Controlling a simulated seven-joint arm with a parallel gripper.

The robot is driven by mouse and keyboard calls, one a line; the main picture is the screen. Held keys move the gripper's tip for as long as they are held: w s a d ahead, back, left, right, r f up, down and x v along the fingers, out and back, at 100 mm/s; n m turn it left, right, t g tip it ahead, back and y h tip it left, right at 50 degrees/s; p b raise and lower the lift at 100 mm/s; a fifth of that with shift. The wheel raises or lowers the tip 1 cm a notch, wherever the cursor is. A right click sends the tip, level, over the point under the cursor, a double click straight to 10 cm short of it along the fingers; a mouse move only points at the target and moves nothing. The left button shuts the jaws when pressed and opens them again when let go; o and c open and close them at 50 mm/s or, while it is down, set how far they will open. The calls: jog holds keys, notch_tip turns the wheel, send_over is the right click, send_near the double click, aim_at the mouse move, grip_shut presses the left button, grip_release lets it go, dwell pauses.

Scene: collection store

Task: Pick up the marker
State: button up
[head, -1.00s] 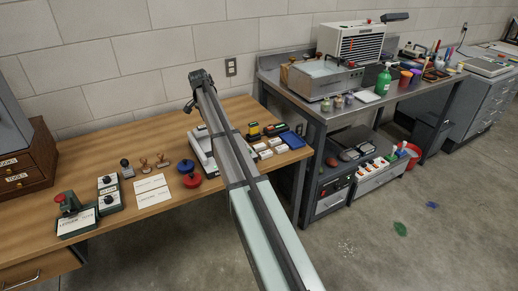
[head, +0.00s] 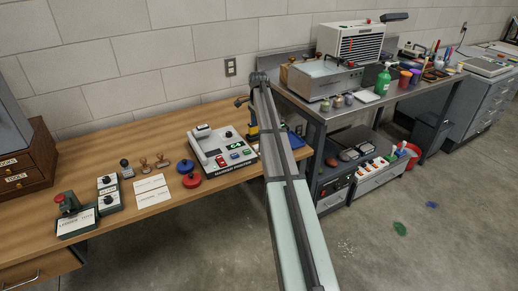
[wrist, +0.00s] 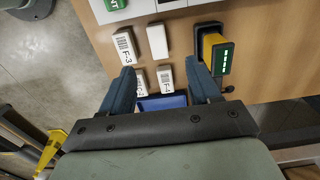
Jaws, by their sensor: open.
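I cannot make out a marker for certain in either view. My gripper (wrist: 161,82) is open in the wrist view, its two dark blue fingers apart with nothing held. It hangs over the wooden table (wrist: 185,17). Between and beyond the fingers lie small white blocks: one marked F-3 (wrist: 124,47), a plain one (wrist: 157,41), and two lower ones (wrist: 165,78). A blue pad (wrist: 163,102) lies below them, partly hidden by the gripper. A yellow and black device (wrist: 217,52) with a green panel is beyond the right finger. In the head view my arm hides most of these.
A white machine (head: 222,150) with buttons stands left of my arm. Red and blue round-handled pieces (head: 188,174), stamps (head: 144,164) and switch boxes (head: 109,195) are further left. A metal bench (head: 395,97) with a green bottle (head: 384,81) stands right.

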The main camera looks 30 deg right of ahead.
send_over(258, 145)
notch_tip(258, 145, down, 5)
jog(key=shift+s+f, duration=0.1)
jog(key=shift+s, duration=0.05)
jog(key=shift+s+d+f, duration=0.1)
jog(key=shift+s+f, duration=0.05)
jog(key=shift+f, duration=2.35)
jog(key=shift+c, duration=0.2)
jog(key=c, duration=1.1)
